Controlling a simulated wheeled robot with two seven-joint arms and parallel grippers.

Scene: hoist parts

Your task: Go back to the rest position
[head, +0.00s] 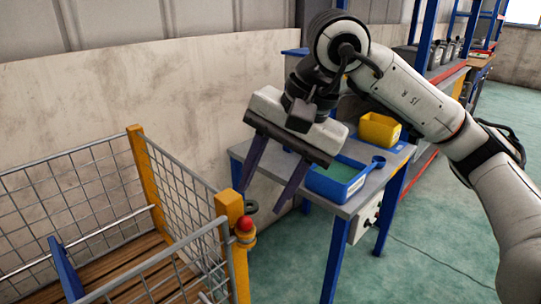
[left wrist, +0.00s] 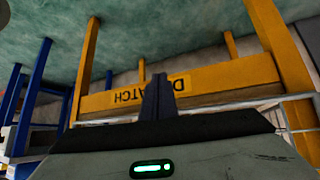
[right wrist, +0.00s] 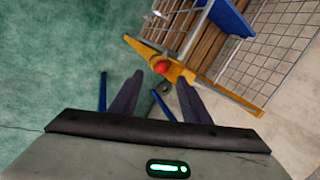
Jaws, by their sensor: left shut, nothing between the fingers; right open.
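My right gripper (head: 261,203) is open and empty in the head view, tilted downward between the wire cage and the workbench. In the right wrist view its two dark fingers (right wrist: 160,82) are spread wide. A small dark ring-shaped thing (head: 251,207) shows near the fingertips; I cannot tell what it rests on. My left gripper is outside the head view. In the left wrist view its fingers (left wrist: 159,80) are together with nothing between them, in front of a yellow beam (left wrist: 215,75) with a partly hidden sign.
The wire cage (head: 185,190) has yellow posts, a red-topped knob (head: 245,224), a slatted floor and a blue piece (head: 66,270) inside. Green floor lies open at right.

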